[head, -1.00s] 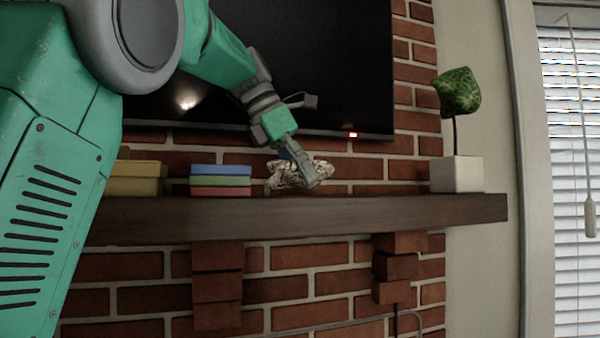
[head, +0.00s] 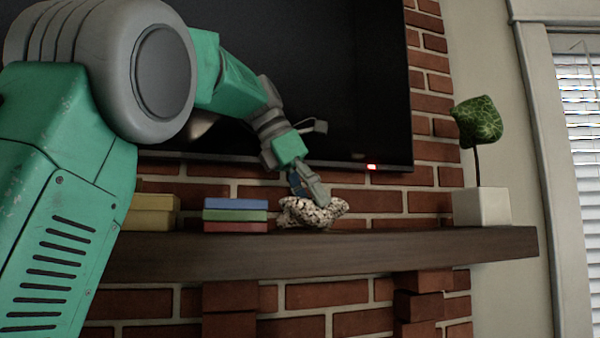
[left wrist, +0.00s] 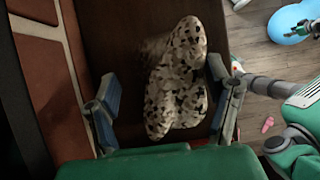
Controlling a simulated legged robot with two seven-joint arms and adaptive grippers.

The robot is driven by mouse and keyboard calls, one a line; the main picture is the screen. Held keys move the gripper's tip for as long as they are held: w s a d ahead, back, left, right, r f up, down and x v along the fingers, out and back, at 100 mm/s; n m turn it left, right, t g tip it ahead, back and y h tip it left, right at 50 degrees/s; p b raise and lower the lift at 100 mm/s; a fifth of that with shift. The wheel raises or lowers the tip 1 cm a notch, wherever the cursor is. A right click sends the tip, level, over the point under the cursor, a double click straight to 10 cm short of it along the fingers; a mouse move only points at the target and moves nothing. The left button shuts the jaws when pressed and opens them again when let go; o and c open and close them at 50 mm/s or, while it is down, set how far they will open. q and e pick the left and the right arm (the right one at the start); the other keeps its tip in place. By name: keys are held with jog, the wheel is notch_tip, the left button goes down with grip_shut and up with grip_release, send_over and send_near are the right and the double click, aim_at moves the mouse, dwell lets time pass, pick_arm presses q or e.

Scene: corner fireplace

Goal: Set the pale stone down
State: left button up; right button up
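The pale stone (head: 312,213), cream with dark speckles, rests on the dark wooden mantel (head: 330,252), right of the stacked books. My left gripper (head: 312,193) is at the top of the stone, reaching down from above. In the left wrist view the stone (left wrist: 180,80) lies between the two spread fingers of the left gripper (left wrist: 165,100). A clear gap shows between the stone and the left-hand finger; the right-hand finger is close beside it, and I cannot tell whether they touch.
Blue, green and red books (head: 235,215) and yellow ones (head: 152,212) stand left of the stone. A white planter (head: 482,207) with a leafy plant stands at the mantel's right end. A dark TV screen (head: 330,90) hangs close behind my left arm. The mantel between stone and planter is clear.

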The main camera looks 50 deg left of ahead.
pick_arm(q)
jog(key=s+r, duration=0.1)
jog(key=r, duration=0.1)
jog(key=s+r, duration=0.1)
jog(key=r, duration=0.2)
jog(key=s+r, duration=0.2)
jog(key=r, duration=0.1)
jog(key=shift+d+r, duration=0.2)
jog(key=shift+d, duration=0.1)
jog(key=shift+a+f, duration=0.15)
jog(key=shift+a, duration=0.75)
jog(key=shift+d, duration=0.3)
